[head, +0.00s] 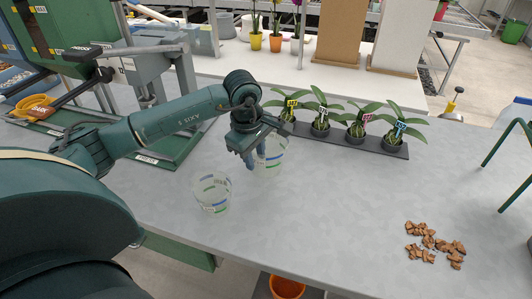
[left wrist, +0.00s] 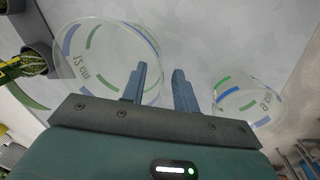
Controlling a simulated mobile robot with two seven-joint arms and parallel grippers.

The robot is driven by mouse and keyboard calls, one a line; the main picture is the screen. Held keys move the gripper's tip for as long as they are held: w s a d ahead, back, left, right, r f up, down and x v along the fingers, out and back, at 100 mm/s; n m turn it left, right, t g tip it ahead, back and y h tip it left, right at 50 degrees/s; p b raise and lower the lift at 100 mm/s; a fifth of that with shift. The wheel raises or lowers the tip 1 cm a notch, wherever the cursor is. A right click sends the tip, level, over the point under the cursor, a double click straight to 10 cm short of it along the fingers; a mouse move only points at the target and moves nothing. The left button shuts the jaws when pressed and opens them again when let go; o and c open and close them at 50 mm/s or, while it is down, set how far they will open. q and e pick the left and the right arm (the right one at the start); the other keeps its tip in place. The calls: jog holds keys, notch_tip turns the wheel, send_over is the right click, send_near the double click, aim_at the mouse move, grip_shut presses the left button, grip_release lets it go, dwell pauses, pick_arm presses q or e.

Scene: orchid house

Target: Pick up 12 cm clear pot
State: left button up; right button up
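The 12 cm clear pot (head: 276,160) stands on the grey bench in the head view, partly hidden behind my left gripper. In the left wrist view the pot (left wrist: 80,68) shows its "12 cm" label and blue and green marks. My left gripper (head: 256,157) is at the pot's near left side. In the left wrist view my left gripper (left wrist: 160,85) has its fingers apart, one overlapping the pot and one beyond its rim. I cannot tell whether they touch it. A smaller clear pot (head: 212,193) stands to the left and nearer. My right gripper is not in view.
A dark tray (head: 365,147) with several potted orchids (head: 357,122) lies behind and right of the pot. Brown bark chips (head: 432,243) lie at the front right. A green tube frame (head: 508,150) stands at the right edge. The bench middle is clear.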

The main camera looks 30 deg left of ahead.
pick_arm(q)
jog(key=shift+w+f, duration=0.15)
jog(key=shift+f, duration=0.75)
jog(key=shift+c, duration=0.2)
grip_shut()
